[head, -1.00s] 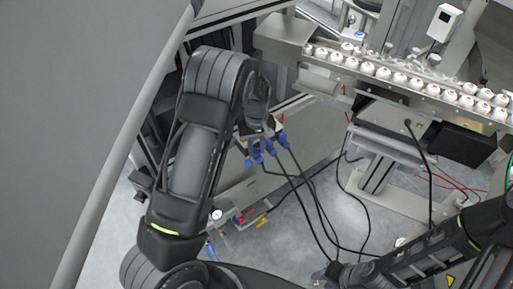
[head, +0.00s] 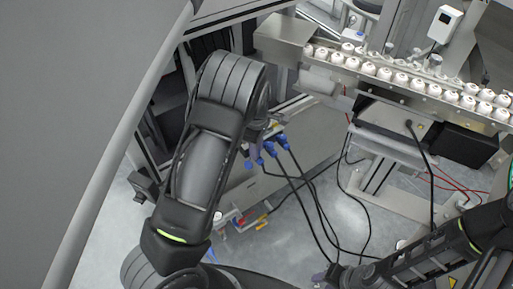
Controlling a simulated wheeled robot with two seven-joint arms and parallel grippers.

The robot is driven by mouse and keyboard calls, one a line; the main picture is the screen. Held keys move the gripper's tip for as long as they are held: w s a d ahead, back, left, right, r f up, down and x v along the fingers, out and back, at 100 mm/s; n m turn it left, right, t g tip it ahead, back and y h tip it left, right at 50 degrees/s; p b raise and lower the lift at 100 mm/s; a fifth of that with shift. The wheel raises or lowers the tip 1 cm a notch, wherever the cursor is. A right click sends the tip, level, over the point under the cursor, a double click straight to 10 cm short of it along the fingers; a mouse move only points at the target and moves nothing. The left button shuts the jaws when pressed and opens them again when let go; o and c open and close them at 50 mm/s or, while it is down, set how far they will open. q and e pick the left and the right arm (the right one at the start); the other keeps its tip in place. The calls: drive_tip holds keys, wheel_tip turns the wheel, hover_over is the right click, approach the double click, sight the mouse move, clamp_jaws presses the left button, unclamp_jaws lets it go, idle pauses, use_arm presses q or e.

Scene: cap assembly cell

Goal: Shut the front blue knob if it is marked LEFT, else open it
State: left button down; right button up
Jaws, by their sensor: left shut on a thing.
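My left arm comes in from the left and bends down. Its gripper (head: 268,130) is small and partly hidden behind my own arm, just above a row of blue parts. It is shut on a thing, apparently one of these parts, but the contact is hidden. Blue parts with cables (head: 270,149) (head: 283,141) are at the side of the grey cabinet. Another blue part (head: 248,163) sits at their left. I cannot tell which is the front knob, and no LEFT marking is readable. My right gripper (head: 326,277) is low in the picture; its jaws are unclear.
A metal rail (head: 375,72) with rows of white caps runs across the upper right. Black cables (head: 305,205) hang from the blue parts to the floor. Red and yellow parts (head: 240,220) are low by the cabinet. A large grey panel (head: 80,120) fills the left.

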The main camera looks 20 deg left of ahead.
use_arm(q)
drive_tip(key=n, duration=0.5)
drive_tip(key=shift+p, duration=0.35)
drive_tip(key=c, duration=1.5)
unclamp_jaws()
